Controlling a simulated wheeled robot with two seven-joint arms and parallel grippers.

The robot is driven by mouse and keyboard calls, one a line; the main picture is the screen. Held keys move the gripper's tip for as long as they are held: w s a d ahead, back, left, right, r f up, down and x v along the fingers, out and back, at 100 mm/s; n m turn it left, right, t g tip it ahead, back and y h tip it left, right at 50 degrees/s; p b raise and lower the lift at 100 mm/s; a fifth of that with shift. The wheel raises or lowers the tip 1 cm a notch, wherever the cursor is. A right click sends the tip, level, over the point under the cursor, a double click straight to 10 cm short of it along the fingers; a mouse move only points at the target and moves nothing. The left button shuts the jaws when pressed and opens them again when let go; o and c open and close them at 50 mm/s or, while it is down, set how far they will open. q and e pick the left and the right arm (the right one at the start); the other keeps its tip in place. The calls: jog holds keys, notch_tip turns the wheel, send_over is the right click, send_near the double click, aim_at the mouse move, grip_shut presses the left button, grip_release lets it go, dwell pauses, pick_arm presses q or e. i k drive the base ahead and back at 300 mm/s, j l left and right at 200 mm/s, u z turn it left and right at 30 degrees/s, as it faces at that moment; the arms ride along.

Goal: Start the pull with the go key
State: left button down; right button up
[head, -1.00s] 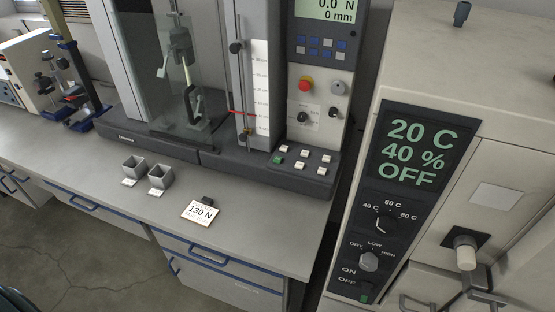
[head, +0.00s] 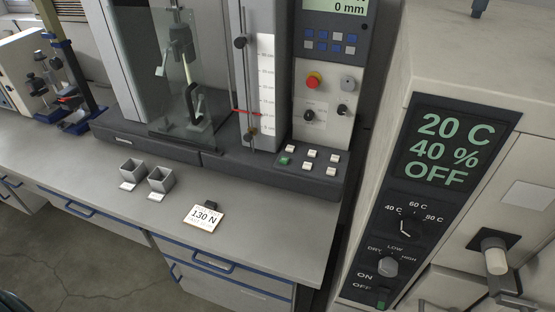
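The go key looks to be the green key (head: 284,161) on the sloped key panel at the tensile tester's base, beside several white keys (head: 309,153). The tester (head: 215,158) stands on the bench with its clear guard (head: 190,110) in front of the grips. A cable sample (head: 187,68) shows behind the guard at the upper grip. The display (head: 340,8) reads 0 mm; its upper line is cut off. Neither gripper is in view.
Two small grey bins (head: 132,170) (head: 160,178) and a 130 N card (head: 203,218) stand on the bench front. A red emergency button (head: 313,81) is on the tester's column. A climate chamber (head: 440,150) reading 20 C, 40 %, OFF stands at right.

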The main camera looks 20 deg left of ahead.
aim_at(283, 161)
jog(key=i+j, duration=0.1)
jog(key=j, duration=0.3)
jog(key=i+j, duration=0.1)
jog(key=j, duration=0.3)
jog(key=i+j, duration=0.1)
jog(key=j, duration=0.25)
jog(key=i+z, duration=0.05)
